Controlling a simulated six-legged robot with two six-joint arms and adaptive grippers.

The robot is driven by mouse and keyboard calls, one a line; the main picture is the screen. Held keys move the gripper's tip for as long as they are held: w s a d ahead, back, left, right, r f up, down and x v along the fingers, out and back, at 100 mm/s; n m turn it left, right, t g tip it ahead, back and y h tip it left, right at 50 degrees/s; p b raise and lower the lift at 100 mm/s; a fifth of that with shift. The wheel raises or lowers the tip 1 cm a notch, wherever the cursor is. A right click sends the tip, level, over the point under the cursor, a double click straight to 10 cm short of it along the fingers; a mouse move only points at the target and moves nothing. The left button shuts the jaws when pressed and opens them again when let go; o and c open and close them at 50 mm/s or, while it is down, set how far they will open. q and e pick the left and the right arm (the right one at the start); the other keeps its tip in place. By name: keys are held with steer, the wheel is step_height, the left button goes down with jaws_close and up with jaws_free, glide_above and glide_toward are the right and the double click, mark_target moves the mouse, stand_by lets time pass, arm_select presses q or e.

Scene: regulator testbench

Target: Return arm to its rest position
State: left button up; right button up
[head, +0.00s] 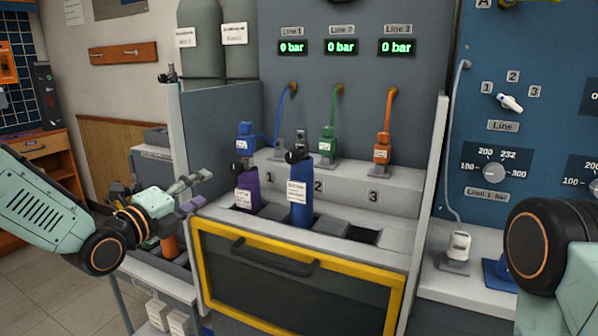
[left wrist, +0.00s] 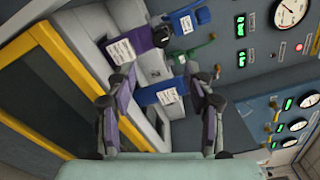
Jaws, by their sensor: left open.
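My left arm comes in from the left in the head view, and its gripper (head: 199,191) is at the left of the testbench, with nothing between its fingers. In the left wrist view the left gripper (left wrist: 162,92) has its two fingers wide apart, with the bench beyond them. My right arm shows only in part at the right edge of the head view; its gripper is out of view.
A purple cylinder (head: 247,188) and a blue cylinder (head: 299,195) stand in the bench slots. Blue (head: 246,138), green (head: 327,143) and orange (head: 382,149) hose connectors stand behind. Three displays read 0 bar.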

arm_select(q)
steer(key=s+d+f+n+g+y+p, duration=0.15)
steer(key=s+f+n+g, duration=0.25)
steer(key=s+f+n, duration=0.5)
steer(key=s+d+f+n+g+y, duration=0.1)
steer(key=s+f+n+g+y, duration=0.4)
steer(key=f+n, duration=0.85)
steer(key=s+f+n+g+p, duration=0.1)
steer(key=s+f+g, duration=0.3)
steer(key=s, duration=1.1)
steer(key=s+d+f+n+g+p, duration=0.1)
steer(key=s+f+n+g+p, duration=0.1)
steer(key=s+f, duration=0.6)
steer(key=s+n+g, duration=0.1)
steer(key=s+g, duration=0.1)
steer(key=s, duration=0.5)
steer(key=shift+s+f, duration=0.15)
steer(key=shift+s, duration=0.1)
arm_select(e)
step_height(320, 180, up, 5)
steer(key=shift+f, duration=0.2)
steer(key=shift+o, duration=0.3)
